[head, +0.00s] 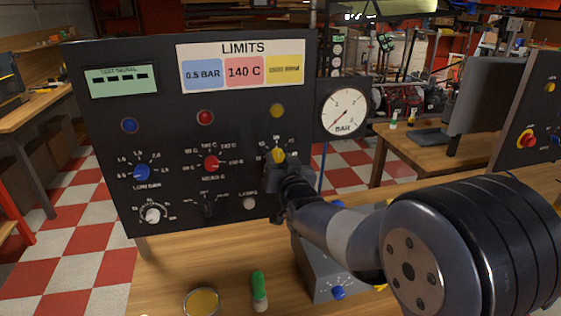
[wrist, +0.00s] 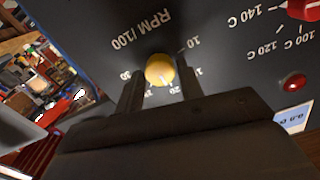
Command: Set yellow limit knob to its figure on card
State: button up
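The yellow knob (head: 278,155) is on the black panel at lower right, under a yellow lamp (head: 277,111). In the wrist view the yellow knob (wrist: 160,69) sits between my two fingers, on a dial marked RPM/100, seen upside down. My gripper (head: 287,172) is in front of the knob; in the wrist view my gripper (wrist: 159,80) has one finger on each side, with a narrow gap showing at each. It looks open around the knob. The knob's pointer setting is too small to tell. The LIMITS card (head: 241,48) has a yellow field (head: 285,69) that seems to read 1500 RPM.
A blue knob (head: 141,172), red knob (head: 211,162), white knob (head: 152,215) and black selector (head: 208,205) share the panel. A BAR gauge (head: 344,111) is right of it. A grey box (head: 325,270), green-capped marker (head: 259,288) and yellow dish (head: 202,302) stand on the bench.

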jog(key=c, duration=0.6)
jog(key=shift+o, duration=0.2)
jog(key=shift+f+n+b, duration=0.1)
jog(key=shift+n+b, duration=0.2)
jog(key=shift+b, duration=0.2)
jog(key=shift+f+n+b, duration=0.1)
jog(key=shift+n+b, duration=0.4)
jog(key=shift+b, duration=0.2)
jog(key=n+b, duration=0.2)
jog(key=shift+n, duration=0.3)
jog(key=n+b, duration=0.2)
jog(key=n, duration=0.3)
jog(key=shift+r, duration=0.2)
jog(key=shift+n, duration=0.4)
jog(key=o, duration=1)
jog(key=shift+c, duration=0.2)
